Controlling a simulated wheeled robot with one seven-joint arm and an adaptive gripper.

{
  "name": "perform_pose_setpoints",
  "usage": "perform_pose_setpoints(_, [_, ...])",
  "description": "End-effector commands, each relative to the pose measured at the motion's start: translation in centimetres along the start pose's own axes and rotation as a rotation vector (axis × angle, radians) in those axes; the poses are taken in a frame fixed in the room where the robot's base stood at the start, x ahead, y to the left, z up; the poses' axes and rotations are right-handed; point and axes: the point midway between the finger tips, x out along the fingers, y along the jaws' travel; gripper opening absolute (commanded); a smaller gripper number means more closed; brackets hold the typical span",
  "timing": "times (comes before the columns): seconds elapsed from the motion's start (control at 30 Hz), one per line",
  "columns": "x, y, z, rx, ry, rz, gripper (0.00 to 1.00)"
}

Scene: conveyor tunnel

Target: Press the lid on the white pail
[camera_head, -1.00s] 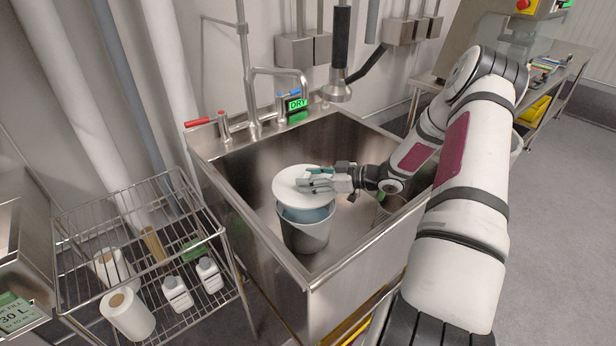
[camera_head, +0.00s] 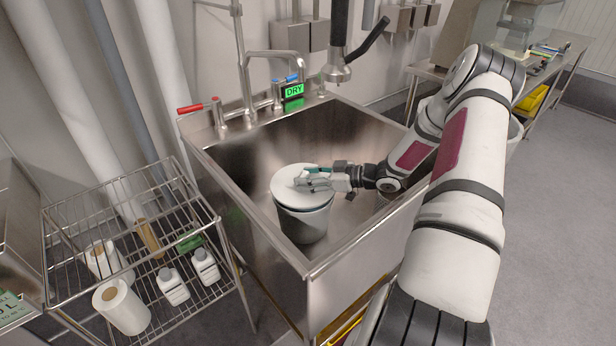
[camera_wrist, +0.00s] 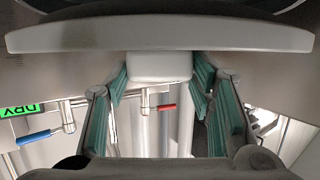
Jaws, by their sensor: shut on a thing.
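The white pail (camera_head: 302,222) stands upright in the steel sink. The round white lid (camera_head: 292,178) lies over its mouth, roughly level. Whether its rim is fully seated all round cannot be told. My gripper (camera_head: 310,180) is over the right part of the lid, reaching in from the right. In the wrist view the lid (camera_wrist: 200,36) shows edge-on, and its pale block-like knob (camera_wrist: 160,66) sits between the teal finger pads of my gripper (camera_wrist: 160,85), which is shut on it.
The sink (camera_head: 240,165) has raised walls around the pail. A tap (camera_head: 270,62), a DRY sign (camera_head: 294,91) and a hanging spray head (camera_head: 338,72) are behind it. A wire rack (camera_head: 75,215) with bottles and rolls stands left. Another container (camera_head: 388,207) is partly hidden behind my wrist.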

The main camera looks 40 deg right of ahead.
Motion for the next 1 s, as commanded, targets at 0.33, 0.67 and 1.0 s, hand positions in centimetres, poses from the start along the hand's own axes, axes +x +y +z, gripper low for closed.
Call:
perform_pose_setpoints(0.33, [0.0,0.0,0.1,0.002,-0.001,-0.001,0.00])
perform_pose_setpoints(0.67, [0.2,0.0,0.6,0.002,0.000,-0.002,0.00])
perform_pose_setpoints(1.0, [0.4,0.0,1.1,0.002,0.000,-0.002,0.00])
